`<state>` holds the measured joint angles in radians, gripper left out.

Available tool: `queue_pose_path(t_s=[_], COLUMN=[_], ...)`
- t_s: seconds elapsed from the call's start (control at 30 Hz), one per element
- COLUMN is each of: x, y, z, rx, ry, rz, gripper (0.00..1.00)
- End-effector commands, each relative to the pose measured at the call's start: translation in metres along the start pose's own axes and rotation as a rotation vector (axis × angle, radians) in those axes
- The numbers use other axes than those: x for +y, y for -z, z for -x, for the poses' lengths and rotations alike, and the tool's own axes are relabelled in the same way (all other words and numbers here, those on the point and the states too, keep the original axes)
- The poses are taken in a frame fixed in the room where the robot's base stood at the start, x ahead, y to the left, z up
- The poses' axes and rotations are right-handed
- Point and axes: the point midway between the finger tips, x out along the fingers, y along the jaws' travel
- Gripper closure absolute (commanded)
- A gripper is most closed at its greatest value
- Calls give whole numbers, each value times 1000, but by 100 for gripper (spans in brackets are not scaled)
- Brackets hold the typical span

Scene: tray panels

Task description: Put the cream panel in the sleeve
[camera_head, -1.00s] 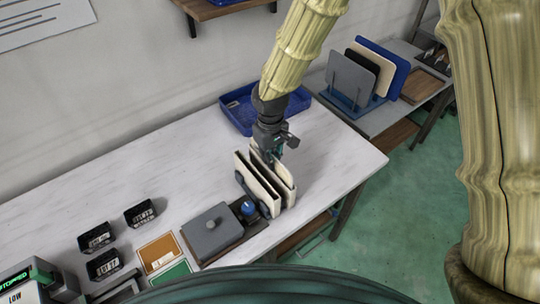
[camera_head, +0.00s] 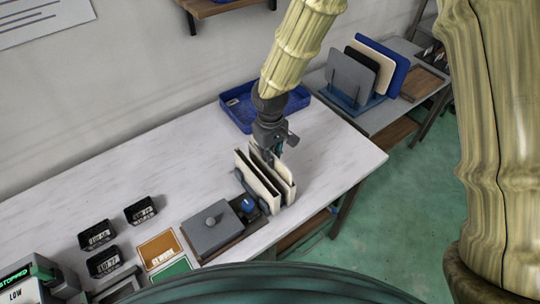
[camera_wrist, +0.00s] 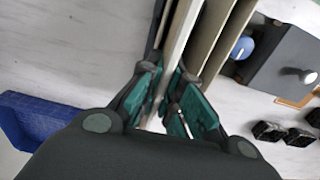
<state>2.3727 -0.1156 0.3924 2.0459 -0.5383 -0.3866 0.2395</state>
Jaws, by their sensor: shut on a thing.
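My gripper (camera_head: 270,154) points down over the near right part of the white table and is shut on a cream panel. In the wrist view, my gripper (camera_wrist: 166,110) has its teal fingers on both sides of the upright pale panel (camera_wrist: 180,32). The cream-walled sleeve (camera_head: 257,187) stands upright beneath and beside my gripper, with dark gaps between its walls. In the wrist view, tan sleeve walls (camera_wrist: 232,38) run alongside the panel on its right. The panel's lower edge is hidden, so I cannot tell how deep it sits.
A grey lidded box (camera_head: 212,232) and a blue knob (camera_head: 248,205) are close to the sleeve's left. A blue tray (camera_head: 237,112) lies behind my gripper. A rack (camera_head: 350,105) with several panels stands on the side table. Small black bins (camera_head: 140,210) are at left.

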Motion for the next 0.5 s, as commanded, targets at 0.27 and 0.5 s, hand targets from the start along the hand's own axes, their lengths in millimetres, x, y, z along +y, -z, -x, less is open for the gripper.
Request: queue_pose_path(t_s=[0.27, 0.5], x=[-1, -1], y=[-2, -2], z=[-6, -9], rx=[-5, -6], ry=[1, 2], rz=[0, 1], gripper=[100, 100])
